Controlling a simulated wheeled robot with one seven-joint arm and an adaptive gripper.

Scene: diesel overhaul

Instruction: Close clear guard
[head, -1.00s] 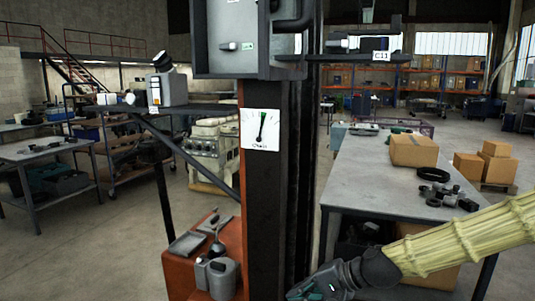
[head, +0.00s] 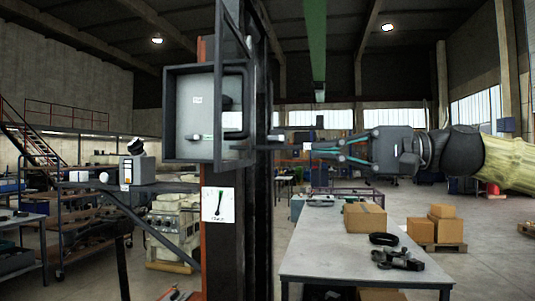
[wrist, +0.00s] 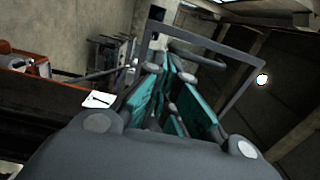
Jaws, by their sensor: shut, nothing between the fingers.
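A dark-framed box (head: 180,113) is mounted on the column, with a small switch and label inside. What looks like the clear guard is a see-through grey frame (wrist: 238,73) with a dark bar handle (wrist: 197,53) in the wrist view. In the head view it seems swung out to the box's right, nearly edge-on, and its exact angle is hard to tell. My gripper (head: 314,149) is shut and empty, level with the box's lower part, right of the column and pointing left. In the wrist view its teal fingers (wrist: 168,90) overlap the frame; contact cannot be told.
The column (head: 222,255) carries a white gauge card (head: 217,204) below the box. A shelf with a grey device (head: 137,168) stands at left. A table (head: 335,250) with a carton (head: 365,217) and dark parts lies below my arm.

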